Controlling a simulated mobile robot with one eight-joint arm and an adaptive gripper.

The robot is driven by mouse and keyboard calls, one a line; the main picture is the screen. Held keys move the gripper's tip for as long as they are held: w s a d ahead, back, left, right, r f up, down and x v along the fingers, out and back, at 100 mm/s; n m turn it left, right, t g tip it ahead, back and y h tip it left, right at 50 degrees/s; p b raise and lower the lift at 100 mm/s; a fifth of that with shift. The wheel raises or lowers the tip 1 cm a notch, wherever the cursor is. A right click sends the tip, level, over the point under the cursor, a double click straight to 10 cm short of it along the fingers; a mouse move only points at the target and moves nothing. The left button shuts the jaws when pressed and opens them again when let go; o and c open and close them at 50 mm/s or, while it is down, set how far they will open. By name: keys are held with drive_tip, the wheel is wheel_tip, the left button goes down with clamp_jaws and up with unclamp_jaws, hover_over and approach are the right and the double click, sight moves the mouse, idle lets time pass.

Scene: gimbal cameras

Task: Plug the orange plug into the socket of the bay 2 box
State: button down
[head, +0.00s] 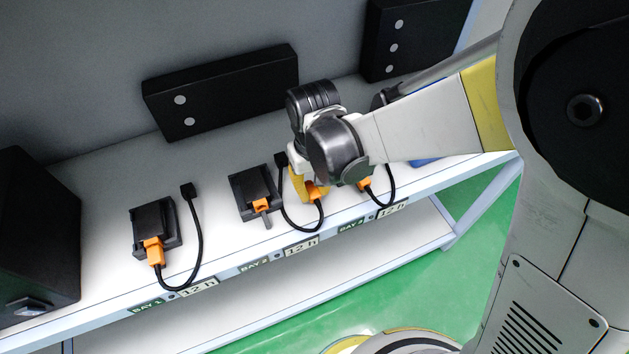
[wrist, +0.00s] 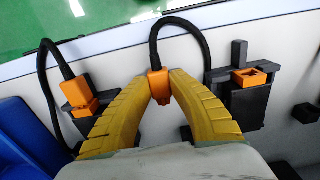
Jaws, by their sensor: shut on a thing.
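My gripper (wrist: 158,78) has its yellow fingers closed on the orange plug (wrist: 158,88). The plug also shows in the head view (head: 318,193), beside the lower finger. A black cable loops from it to a small black block (head: 281,159) on the shelf. The bay 2 box (head: 250,184) is black, with an orange socket (head: 261,205) at its front edge that looks empty. In the wrist view, the bay 2 box (wrist: 243,106) and its socket (wrist: 250,76) are right of my gripper. The plug is apart from the socket. The gripper hides part of the plug.
The bay 1 box (head: 153,220) has an orange plug (head: 153,251) in it. Another orange plug (wrist: 78,92) with a cable is left of my fingers. Dark panels (head: 222,92) stand at the back. The shelf's front edge (head: 225,275) carries bay labels.

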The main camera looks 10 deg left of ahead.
wheel_tip(320, 180, up, 2)
drive_tip(key=shift+r+p, duration=0.2)
drive_tip(key=shift+p, duration=0.15)
drive_tip(key=s+d+r+p, duration=0.3)
drive_tip(key=s+d+r, duration=0.3)
drive_tip(key=s, duration=0.4)
drive_tip(key=shift+d+r, duration=0.15)
drive_tip(key=shift+w, duration=0.1)
drive_tip(key=c, duration=1.9)
unclamp_jaws()
drive_tip(key=shift+c, duration=0.2)
clamp_jaws()
